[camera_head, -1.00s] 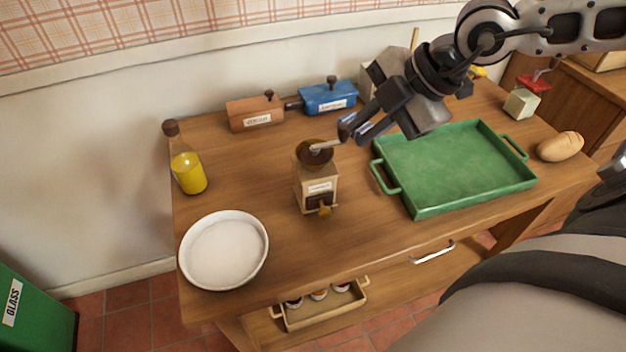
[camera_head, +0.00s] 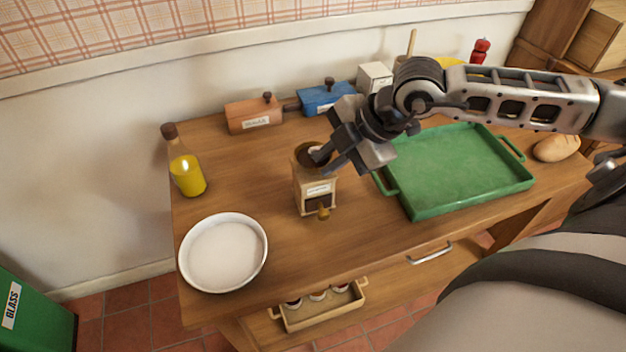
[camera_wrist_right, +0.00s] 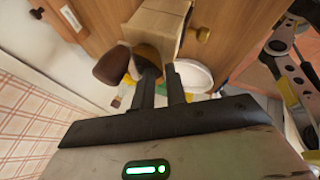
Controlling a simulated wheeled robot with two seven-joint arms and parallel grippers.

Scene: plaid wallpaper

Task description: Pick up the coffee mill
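The coffee mill (camera_head: 315,193) stands upright on the wooden table. It has a pale wooden body, a label, a small front drawer and a dark round top. My right gripper (camera_head: 322,162) is at the mill's top, its fingers pointing down and left and partly covering the top and crank. In the right wrist view, the mill's body (camera_wrist_right: 156,22) lies beyond the two fingers (camera_wrist_right: 160,85), with its brown top and dark crank knob beside the left finger. A gap shows between the fingers, with nothing clearly held. Contact cannot be told.
A green tray (camera_head: 408,209) lies right of the mill. A white bowl (camera_head: 222,288) stands front left and an oil bottle (camera_head: 187,175) at the left. Brown (camera_head: 254,115) and blue (camera_head: 327,97) boxes stand behind. Bare tabletop lies left of the mill.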

